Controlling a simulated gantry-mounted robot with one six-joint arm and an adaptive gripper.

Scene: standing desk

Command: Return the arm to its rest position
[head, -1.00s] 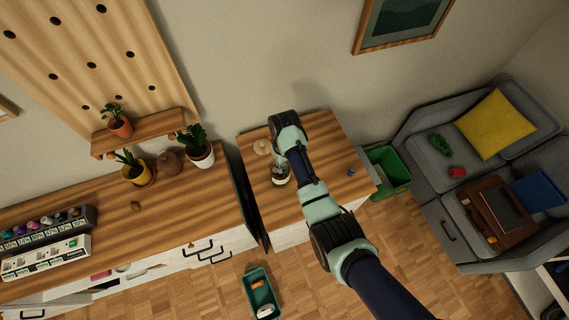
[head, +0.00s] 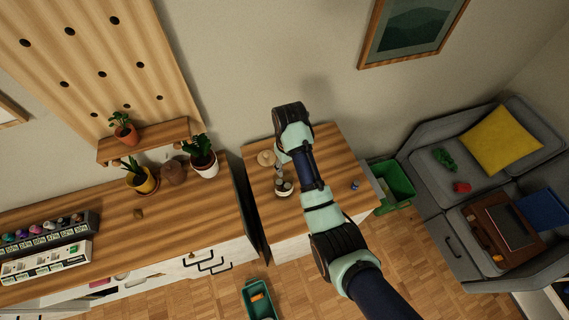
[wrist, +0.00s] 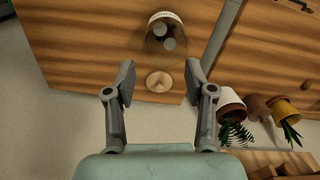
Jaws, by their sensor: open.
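My gripper (wrist: 160,82) is open and empty in the wrist view, its two grey fingers spread apart. It hangs above the wooden cabinet top (head: 335,160). A glass jar (wrist: 166,40) with a pale rim and dark round items inside stands beyond the fingertips. A round wooden lid (wrist: 159,81) lies on the cabinet top, seen between the fingertips and apart from them. In the head view my arm reaches up over the cabinet, and its links partly cover the gripper and jar (head: 283,190). The lid (head: 266,158) shows left of the arm.
A dark upright panel (head: 246,205) stands between the cabinet and the long desk (head: 110,235). Potted plants (head: 203,163) stand at the desk's back right. A small blue item (head: 354,186) lies on the cabinet's right side. A green bin (head: 397,184) stands beside it.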

